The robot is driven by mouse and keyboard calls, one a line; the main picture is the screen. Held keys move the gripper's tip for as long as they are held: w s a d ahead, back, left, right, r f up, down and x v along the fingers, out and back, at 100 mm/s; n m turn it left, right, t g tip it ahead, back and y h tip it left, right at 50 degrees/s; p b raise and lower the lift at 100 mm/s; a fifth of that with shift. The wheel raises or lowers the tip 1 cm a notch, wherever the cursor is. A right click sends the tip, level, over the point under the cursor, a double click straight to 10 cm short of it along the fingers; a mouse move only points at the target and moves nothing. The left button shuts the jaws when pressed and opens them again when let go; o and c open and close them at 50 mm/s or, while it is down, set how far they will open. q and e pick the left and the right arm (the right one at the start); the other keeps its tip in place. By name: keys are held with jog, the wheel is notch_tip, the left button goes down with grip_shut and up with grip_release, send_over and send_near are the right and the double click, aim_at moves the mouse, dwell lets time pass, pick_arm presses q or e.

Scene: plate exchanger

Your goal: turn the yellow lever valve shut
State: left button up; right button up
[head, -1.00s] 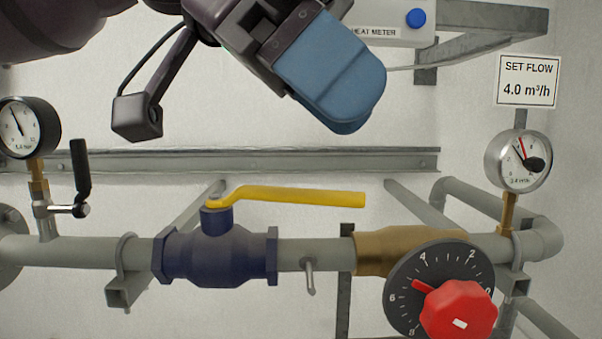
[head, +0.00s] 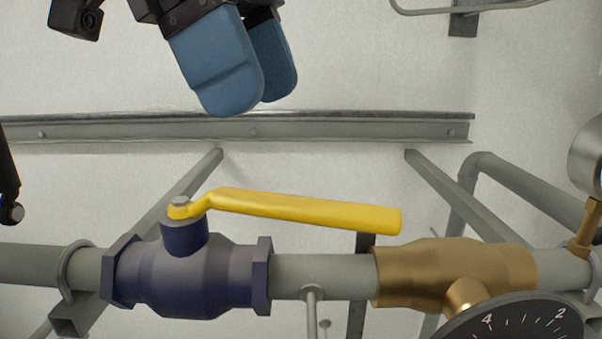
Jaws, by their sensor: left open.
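The yellow lever (head: 300,209) sits on top of the dark blue valve body (head: 190,275). It runs to the right from its stem, roughly along the grey pipe, with its free end above the brass fitting's left end. My left gripper (head: 252,95) comes in from the top, above and apart from the lever. Its two blue fingers point down and slightly right, with nothing visible between them. My right gripper is not in view.
A brass valve body (head: 455,270) is on the pipe to the right, with a black numbered dial (head: 520,325) cut off below. A gauge (head: 588,155) is at the right edge. A grey rail (head: 330,131) crosses the wall behind. The space above the lever is clear.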

aim_at(304, 198)
pick_arm(q)
jog(key=x, duration=0.8)
jog(key=shift+w+f, duration=0.1)
jog(key=shift+w, duration=0.15)
grip_shut()
